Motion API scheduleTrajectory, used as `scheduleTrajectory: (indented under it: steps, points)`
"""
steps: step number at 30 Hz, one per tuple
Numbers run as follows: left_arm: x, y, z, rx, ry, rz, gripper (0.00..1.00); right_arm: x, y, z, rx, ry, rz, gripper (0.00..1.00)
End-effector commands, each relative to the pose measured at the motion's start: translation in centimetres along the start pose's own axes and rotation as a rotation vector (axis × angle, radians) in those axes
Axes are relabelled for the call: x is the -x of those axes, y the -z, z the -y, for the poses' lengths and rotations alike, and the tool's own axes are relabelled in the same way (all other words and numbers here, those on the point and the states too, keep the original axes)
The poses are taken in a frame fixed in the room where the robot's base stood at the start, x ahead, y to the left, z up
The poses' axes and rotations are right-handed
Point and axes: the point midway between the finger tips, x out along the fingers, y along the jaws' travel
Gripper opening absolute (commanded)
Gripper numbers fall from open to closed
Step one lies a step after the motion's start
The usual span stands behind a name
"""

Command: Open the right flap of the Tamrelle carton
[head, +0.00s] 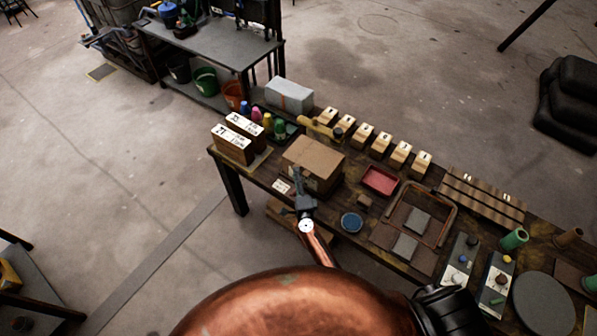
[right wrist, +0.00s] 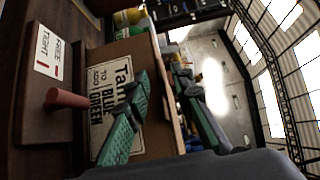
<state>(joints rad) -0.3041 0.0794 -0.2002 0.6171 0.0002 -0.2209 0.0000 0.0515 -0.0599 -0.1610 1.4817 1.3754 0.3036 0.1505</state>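The brown cardboard carton (head: 316,155) stands on the wooden bench in the head view, its top looking closed. In the right wrist view its labelled side (right wrist: 112,92) shows sideways, with text starting "Tam". My right gripper (head: 298,176) is at the carton's near side in the head view. In the right wrist view its two green-padded fingers (right wrist: 160,90) are spread, with nothing seen between them but the carton's top edge region. One finger overlaps the label, and the other is beyond the top edge. I cannot tell whether either touches. My left gripper is not in view.
Labelled boxes (head: 232,146) stand left of the carton, with colored bottles (head: 267,122) behind. A red tray (head: 380,180) and blue round dish (head: 351,222) lie to its right. A white card (head: 282,186) lies in front. A reddish peg (right wrist: 68,98) juts out near the card.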

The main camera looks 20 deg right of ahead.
Motion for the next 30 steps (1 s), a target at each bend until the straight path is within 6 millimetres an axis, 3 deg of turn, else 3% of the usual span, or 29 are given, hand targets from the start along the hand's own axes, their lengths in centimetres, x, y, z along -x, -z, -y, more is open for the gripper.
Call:
scheduleTrajectory:
  steps: [6, 15, 24, 30]
  points:
    - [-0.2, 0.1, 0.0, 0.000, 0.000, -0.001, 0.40, -2.0, 0.0, -0.1, 0.000, 0.000, 0.000, 0.22]
    - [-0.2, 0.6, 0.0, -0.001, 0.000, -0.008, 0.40, -2.1, 0.2, -0.1, 0.000, -0.001, -0.003, 0.22]
    - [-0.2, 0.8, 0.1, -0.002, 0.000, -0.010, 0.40, -2.1, 0.2, -0.1, 0.001, -0.001, -0.003, 0.01]
    - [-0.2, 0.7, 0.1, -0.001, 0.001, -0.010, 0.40, -2.1, 0.2, -0.1, 0.001, -0.001, -0.003, 0.00]
